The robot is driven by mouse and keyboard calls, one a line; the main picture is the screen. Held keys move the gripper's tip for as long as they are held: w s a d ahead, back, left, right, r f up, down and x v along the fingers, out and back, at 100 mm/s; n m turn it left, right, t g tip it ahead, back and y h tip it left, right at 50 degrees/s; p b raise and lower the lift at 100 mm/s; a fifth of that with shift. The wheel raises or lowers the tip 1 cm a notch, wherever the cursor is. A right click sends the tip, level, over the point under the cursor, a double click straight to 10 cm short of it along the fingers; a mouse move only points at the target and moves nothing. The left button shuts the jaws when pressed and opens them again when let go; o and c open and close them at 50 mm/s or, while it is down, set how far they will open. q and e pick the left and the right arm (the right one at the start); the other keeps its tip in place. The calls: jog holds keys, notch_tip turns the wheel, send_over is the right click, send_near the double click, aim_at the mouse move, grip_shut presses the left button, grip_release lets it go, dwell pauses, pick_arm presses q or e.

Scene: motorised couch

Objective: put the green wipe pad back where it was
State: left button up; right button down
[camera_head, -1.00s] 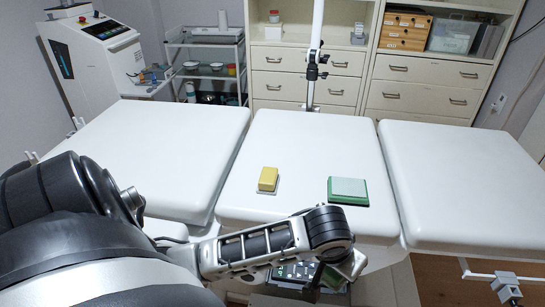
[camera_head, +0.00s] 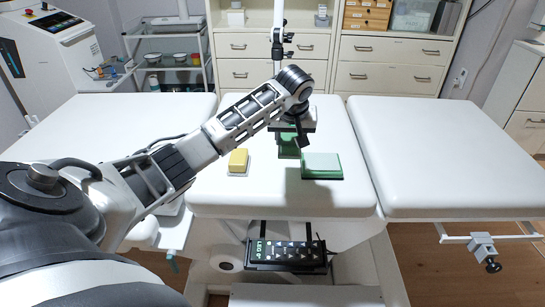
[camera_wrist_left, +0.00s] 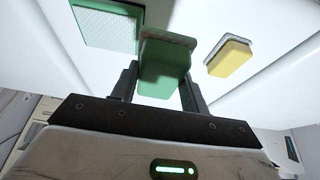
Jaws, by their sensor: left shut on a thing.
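My left gripper (camera_head: 297,138) is shut on the green wipe pad (camera_head: 289,146), over the middle section of the white couch (camera_head: 225,195). In the left wrist view the pad (camera_wrist_left: 164,72), a green block with a grey face, sits between the two fingers of the gripper (camera_wrist_left: 160,85). I cannot tell whether it touches the couch. A green-edged mat with a pale textured top (camera_head: 321,164) lies just right of and nearer than the pad; it also shows in the left wrist view (camera_wrist_left: 103,22). My right gripper is not in view.
A yellow pad on a grey base (camera_head: 238,160) lies left of the mat. A button panel (camera_head: 286,253) is on the couch front. A thin pole (camera_head: 277,40) stands behind the couch. The right couch section (camera_head: 440,155) is clear.

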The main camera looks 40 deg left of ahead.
pick_arm(q)
jog(key=a+f, duration=0.5)
jog(key=shift+w+a+f, duration=0.1)
jog(key=shift+a+f, duration=0.1)
jog(key=shift+f, duration=0.1)
jog(key=shift+a+f, duration=0.2)
jog(key=shift+f, duration=0.8)
jog(key=shift+a+f, duration=0.2)
jog(key=shift+f, duration=0.8)
jog(key=o, duration=0.9)
jog(key=shift+f, duration=0.1)
